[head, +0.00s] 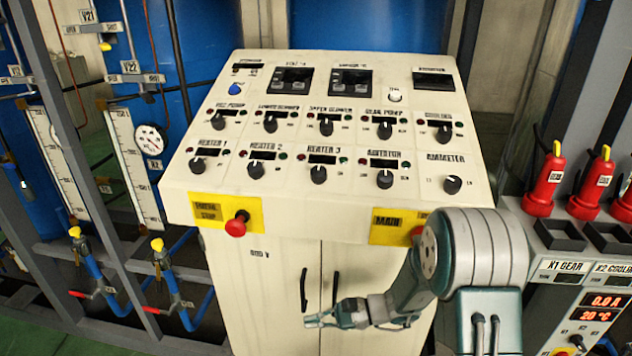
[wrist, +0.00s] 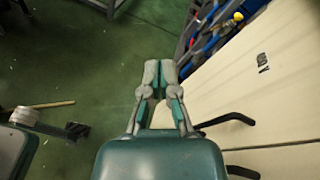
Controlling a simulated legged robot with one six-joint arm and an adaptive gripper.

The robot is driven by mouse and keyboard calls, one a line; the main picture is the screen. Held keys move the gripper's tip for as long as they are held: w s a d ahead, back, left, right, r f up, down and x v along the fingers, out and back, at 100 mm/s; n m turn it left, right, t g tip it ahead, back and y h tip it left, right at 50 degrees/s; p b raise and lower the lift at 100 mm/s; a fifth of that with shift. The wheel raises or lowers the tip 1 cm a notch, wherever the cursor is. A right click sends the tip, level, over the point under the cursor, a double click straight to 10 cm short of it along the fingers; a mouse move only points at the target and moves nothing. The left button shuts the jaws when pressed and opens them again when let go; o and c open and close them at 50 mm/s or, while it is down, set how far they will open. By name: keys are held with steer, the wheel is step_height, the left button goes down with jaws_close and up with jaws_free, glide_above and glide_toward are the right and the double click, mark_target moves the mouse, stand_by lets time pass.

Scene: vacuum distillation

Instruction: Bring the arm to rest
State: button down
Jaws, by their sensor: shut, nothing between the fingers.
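My gripper (head: 318,319) is in front of the lower cabinet doors of the cream control console (head: 270,290) in the head view, pointing left. The arm is folded at the lower right of the console and partly covers the yellow MAIN plate (head: 386,224). In the wrist view my gripper (wrist: 160,68) is shut and empty, its fingers together above the green floor (wrist: 70,60).
Black door handles (head: 304,290) stick out close to my gripper. A red emergency knob (head: 236,226) juts from the console front. Pipes with yellow-topped valves (head: 157,245) stand at left. Red connectors (head: 545,185) stand on a unit at right. Open floor shows in the wrist view.

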steer(key=s+d+r+n+t+h, duration=0.5)
steer(key=s+d+r+n+h, duration=0.7)
steer(key=s+r, duration=0.7)
steer(key=d+h, duration=0.3)
steer(key=d, duration=0.1)
steer(key=shift+s+r+t, duration=0.15)
steer(key=shift+r+t, duration=0.15)
steer(key=shift+t, duration=0.1)
